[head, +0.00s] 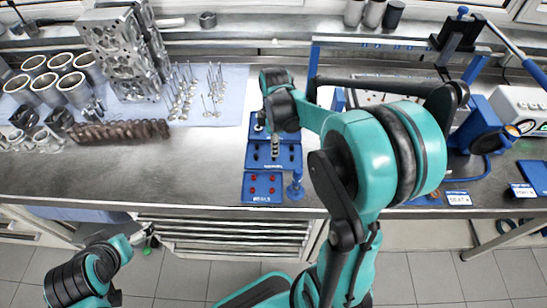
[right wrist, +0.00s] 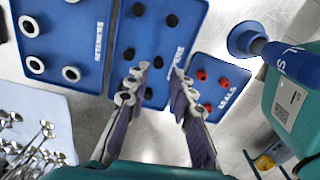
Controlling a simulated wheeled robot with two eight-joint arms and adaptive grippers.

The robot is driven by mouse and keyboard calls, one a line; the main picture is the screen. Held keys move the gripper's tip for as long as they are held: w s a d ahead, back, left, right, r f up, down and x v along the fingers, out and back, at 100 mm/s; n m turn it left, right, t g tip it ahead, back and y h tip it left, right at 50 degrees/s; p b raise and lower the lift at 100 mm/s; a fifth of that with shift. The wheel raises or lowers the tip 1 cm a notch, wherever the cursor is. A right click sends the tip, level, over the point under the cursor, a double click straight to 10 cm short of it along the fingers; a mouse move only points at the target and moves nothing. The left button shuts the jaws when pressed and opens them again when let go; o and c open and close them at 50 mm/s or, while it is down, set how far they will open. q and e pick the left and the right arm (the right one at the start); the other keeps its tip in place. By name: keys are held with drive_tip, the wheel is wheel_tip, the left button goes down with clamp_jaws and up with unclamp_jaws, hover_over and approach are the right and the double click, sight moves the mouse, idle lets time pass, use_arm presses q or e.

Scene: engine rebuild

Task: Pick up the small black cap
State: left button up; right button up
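Several small black caps (right wrist: 172,20) sit on the middle blue tray (right wrist: 124,22) in the right wrist view. The head view shows this tray (head: 254,166) as the middle one of three on the bench, its caps too small to tell apart. My right gripper (right wrist: 161,70) is open and empty, with its fingers pointing at the middle tray. One black cap (right wrist: 148,93) appears between the fingers; I cannot tell the height gap. In the head view my right gripper (head: 276,146) hangs over the trays, partly hidden by my wrist.
A blue tray with white rings (right wrist: 35,64) and a blue tray with red seals (right wrist: 208,108) flank the middle tray. A blue post tool (head: 295,186) stands close on the right. The front left bench is clear.

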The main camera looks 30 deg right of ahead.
sight(274, 158)
wheel_tip(274, 158, down, 5)
drive_tip(key=shift+w+b, duration=0.15)
drive_tip(key=shift+b, duration=0.85)
drive_tip(key=shift+a+r, duration=0.1)
drive_tip(key=shift+c, duration=0.6)
drive_tip(key=c, duration=0.4)
drive_tip(key=shift+r, duration=0.15)
